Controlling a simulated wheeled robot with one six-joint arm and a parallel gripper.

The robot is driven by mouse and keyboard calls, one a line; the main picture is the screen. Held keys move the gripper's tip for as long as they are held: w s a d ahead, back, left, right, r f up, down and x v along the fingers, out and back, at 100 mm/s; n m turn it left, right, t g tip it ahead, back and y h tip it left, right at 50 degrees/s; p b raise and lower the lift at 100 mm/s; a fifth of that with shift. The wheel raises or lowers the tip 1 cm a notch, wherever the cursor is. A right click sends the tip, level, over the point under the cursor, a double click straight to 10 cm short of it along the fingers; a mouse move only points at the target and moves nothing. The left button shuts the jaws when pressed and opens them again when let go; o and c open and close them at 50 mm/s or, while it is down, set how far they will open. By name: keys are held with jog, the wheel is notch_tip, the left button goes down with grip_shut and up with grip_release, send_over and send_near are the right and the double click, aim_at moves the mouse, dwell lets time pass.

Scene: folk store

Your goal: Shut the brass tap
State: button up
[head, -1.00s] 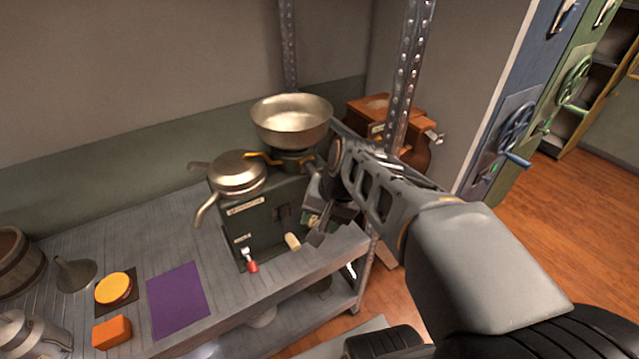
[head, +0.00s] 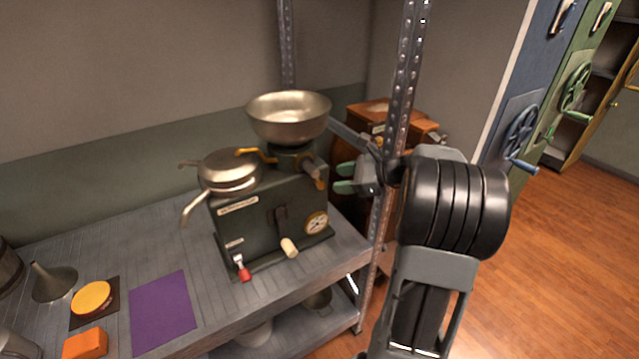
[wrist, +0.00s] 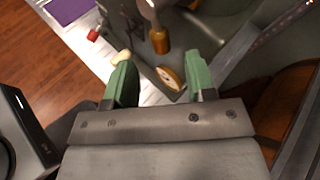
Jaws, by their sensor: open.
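A dark green machine (head: 270,215) stands on the grey bench, with a metal bowl (head: 289,118) on top. A curved brass lever (head: 258,154), which looks like part of the brass tap, is below the bowl's left side. An amber-tipped handle (head: 320,184) sticks out on the machine's right; it also shows in the wrist view (wrist: 159,40). I cannot tell for sure which of these is the tap handle. My gripper (head: 346,178) is open and empty, just right of the amber tip. In the wrist view its green fingers (wrist: 160,76) are apart, with the amber tip ahead between them.
A perforated steel post (head: 400,110) rises close by my gripper. A red-tipped lever (head: 242,268), cream knob (head: 289,247) and round dial (head: 316,223) are on the machine's front. A wooden grinder (head: 385,112) stands behind the post. A purple mat (head: 163,312) lies on the bench.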

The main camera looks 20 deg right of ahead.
aim_at(323, 182)
jog(key=x, duration=0.7)
jog(key=shift+c, duration=0.2)
jog(key=c, duration=0.9)
